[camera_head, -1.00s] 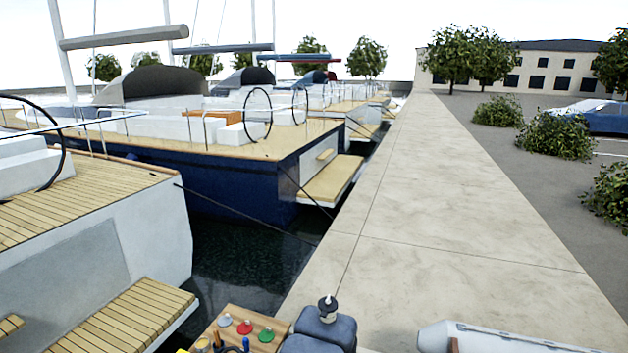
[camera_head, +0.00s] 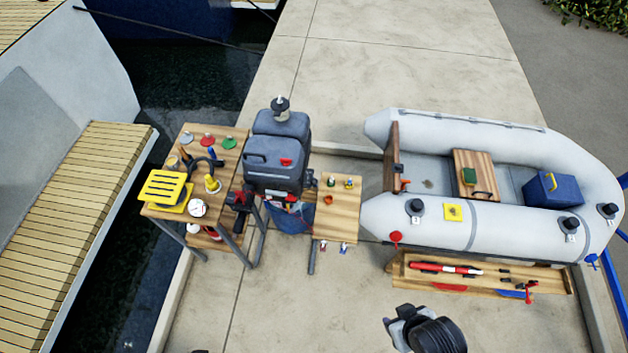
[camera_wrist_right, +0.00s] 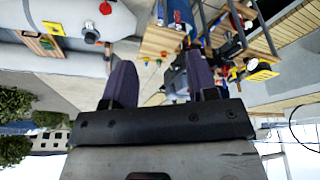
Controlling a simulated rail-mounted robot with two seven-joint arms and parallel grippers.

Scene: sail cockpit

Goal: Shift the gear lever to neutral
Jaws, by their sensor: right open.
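The outboard motor (camera_head: 275,160), dark grey, stands upright on a stand in the middle of the head view. A small red part (camera_head: 286,162) shows on its cowling; I cannot tell whether it is the gear lever or what position the lever is in. My right gripper (camera_head: 396,324) is at the bottom of the head view, well in front and to the right of the motor, touching nothing. In the right wrist view its two dark fingers (camera_wrist_right: 160,72) are apart and empty, with the motor (camera_wrist_right: 177,82) partly visible beyond them. My left gripper is not in view.
A wooden table (camera_head: 171,215) with coloured items stands left of the motor, a small wooden table (camera_head: 345,212) right of it. A grey dinghy (camera_head: 500,232) lies at right, with a tool tray (camera_head: 410,284) before it.

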